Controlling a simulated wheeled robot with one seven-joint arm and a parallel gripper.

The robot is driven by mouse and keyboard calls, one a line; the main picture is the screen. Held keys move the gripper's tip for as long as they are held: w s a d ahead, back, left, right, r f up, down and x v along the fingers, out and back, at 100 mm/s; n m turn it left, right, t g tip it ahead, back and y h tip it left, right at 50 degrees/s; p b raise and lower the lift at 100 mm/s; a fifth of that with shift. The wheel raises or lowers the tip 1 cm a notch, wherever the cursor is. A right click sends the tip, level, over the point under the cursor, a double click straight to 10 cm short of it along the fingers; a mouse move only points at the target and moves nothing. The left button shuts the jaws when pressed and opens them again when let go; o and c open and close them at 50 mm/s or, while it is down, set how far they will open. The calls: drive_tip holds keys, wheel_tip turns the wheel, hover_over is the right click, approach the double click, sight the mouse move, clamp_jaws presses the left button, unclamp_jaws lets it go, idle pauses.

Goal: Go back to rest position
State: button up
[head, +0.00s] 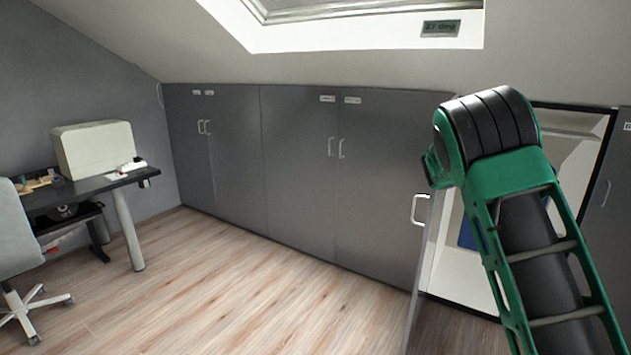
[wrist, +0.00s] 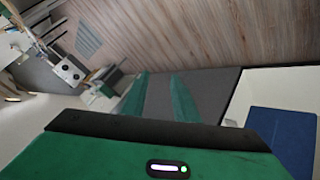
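My gripper (wrist: 161,76) shows in the wrist view as two green fingers standing apart with nothing between them. Behind the fingers are the wood floor and a dark grey panel (wrist: 215,92). In the head view my green and black arm rises on the right, in front of an open cabinet (head: 447,262); the fingers are hidden there. The cabinet's grey door (head: 418,268) stands open, seen nearly edge-on, with a pale handle. A blue object (head: 466,235) is inside the cabinet, partly behind my arm; a blue surface also shows in the wrist view (wrist: 285,133).
Closed grey cabinets (head: 295,180) line the sloped wall. A desk (head: 90,187) with a cream machine (head: 95,149) stands at left, beside a grey chair (head: 15,235). The wood floor (head: 220,285) in the middle is clear. A skylight (head: 370,35) is above.

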drive_tip(key=s+n+t+y, duration=0.1)
drive_tip(key=s+n+y, duration=0.35)
drive_tip(key=s, duration=1.35)
drive_tip(key=s+a+f+n+t+y, duration=0.1)
drive_tip(key=s+a+n+y, duration=0.1)
drive_tip(key=s+a, duration=0.4)
drive_tip(key=s+a+f+n+t+y, duration=0.1)
drive_tip(key=s+a+f+y, duration=0.1)
drive_tip(key=s+a, duration=0.5)
drive_tip(key=s, duration=0.5)
drive_tip(key=shift+s+a+n+t, duration=0.2)
drive_tip(key=shift+a+n+t, duration=0.1)
drive_tip(key=shift+n+t, duration=0.1)
drive_tip(key=shift+y, duration=0.25)
